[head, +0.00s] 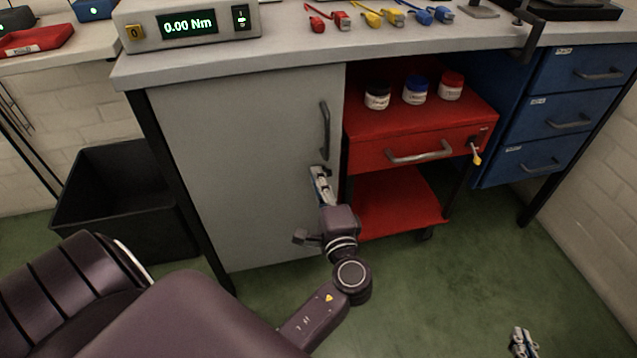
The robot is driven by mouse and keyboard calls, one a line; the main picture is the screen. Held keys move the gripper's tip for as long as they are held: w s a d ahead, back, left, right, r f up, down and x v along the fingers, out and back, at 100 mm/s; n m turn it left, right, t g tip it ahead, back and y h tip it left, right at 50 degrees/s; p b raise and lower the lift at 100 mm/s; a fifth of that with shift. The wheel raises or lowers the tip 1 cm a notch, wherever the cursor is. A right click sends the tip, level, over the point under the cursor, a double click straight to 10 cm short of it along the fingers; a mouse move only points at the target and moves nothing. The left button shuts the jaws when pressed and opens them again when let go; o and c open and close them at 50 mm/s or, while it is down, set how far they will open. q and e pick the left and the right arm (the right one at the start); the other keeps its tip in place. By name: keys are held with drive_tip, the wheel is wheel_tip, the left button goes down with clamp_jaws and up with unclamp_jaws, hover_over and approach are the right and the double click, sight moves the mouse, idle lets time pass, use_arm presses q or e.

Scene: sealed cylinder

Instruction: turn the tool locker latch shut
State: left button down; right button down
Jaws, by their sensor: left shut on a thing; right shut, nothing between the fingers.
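The tool locker (245,150) is the grey-doored cabinet under the bench, and its door appears closed. A curved grey handle (325,130) stands upright near the door's right edge. The latch (328,169) is a small dark piece below the handle, mostly hidden by my gripper, so its angle cannot be told. My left gripper (319,174) reaches up to the door's right edge and is shut on the latch. My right gripper (521,335) is low at the bottom right, shut and empty, far from the locker and above the green floor.
A red cart (418,150) with a drawer handle, a hanging key (476,156) and three jars stands right of the locker. Blue drawers (570,115) are further right. A black bin (115,195) stands left. The bench top (290,42) overhangs. Green floor at right is clear.

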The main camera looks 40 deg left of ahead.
use_arm(q)
drive_tip(key=shift+f+n+b, duration=0.1)
drive_tip(key=shift+n+b, duration=0.4)
drive_tip(key=shift+n, duration=0.3)
use_arm(e)
drive_tip(key=w+a+r+t+y, duration=0.1)
drive_tip(key=w+r+t, duration=0.2)
drive_tip(key=r, duration=0.3)
drive_tip(key=shift+w+a+r+t, duration=0.3)
drive_tip(key=shift+a+r+t, duration=0.1)
use_arm(q)
drive_tip(key=c, duration=2)
unclamp_jaws()
drive_tip(key=shift+c, duration=0.2)
drive_tip(key=v, duration=0.7)
drive_tip(key=shift+s+d, duration=0.15)
drive_tip(key=shift+d, duration=0.05)
